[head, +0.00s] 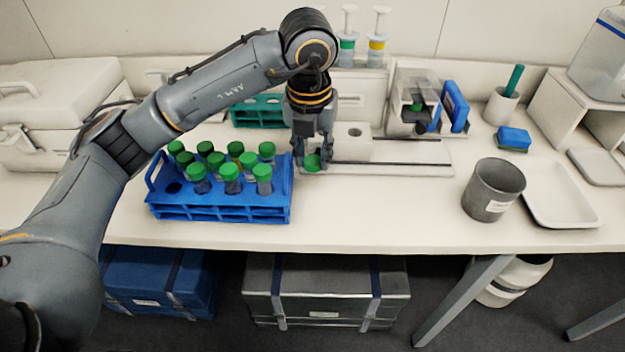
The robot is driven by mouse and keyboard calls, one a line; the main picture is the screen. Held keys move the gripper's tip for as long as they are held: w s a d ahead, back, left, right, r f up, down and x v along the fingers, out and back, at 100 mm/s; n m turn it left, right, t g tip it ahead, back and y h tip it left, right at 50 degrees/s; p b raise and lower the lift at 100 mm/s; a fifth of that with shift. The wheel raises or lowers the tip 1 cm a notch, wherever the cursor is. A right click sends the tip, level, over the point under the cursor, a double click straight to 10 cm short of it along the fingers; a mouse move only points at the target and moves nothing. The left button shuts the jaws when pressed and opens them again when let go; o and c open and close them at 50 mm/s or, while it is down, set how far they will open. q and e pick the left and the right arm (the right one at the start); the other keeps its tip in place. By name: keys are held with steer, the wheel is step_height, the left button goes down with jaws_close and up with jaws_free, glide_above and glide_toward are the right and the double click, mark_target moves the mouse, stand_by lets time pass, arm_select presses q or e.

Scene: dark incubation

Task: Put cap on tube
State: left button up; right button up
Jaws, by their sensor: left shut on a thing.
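My left gripper (312,155) points down over the bench, just right of the blue rack. It is shut on a green cap (312,163), which shows between its fingertips close above the bench top. I cannot tell whether a tube is under this cap. The blue rack (222,213) holds several upright tubes with green caps, such as a front tube (231,179). One front-left slot (173,188) of the rack looks empty. A white block with a round hole (354,143) stands right of the gripper. No uncapped tube can be made out. My right gripper is out of view.
A green rack (257,112) stands behind the blue one. A grey device (413,102) and a blue rack-like piece (454,106) stand at the back. A grey beaker (493,189) and a white tray (585,217) are at the right. The front middle of the bench is clear.

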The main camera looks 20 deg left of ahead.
mark_target(313, 161)
arm_select(q)
step_height(313, 161, up, 6)
stand_by(0.5)
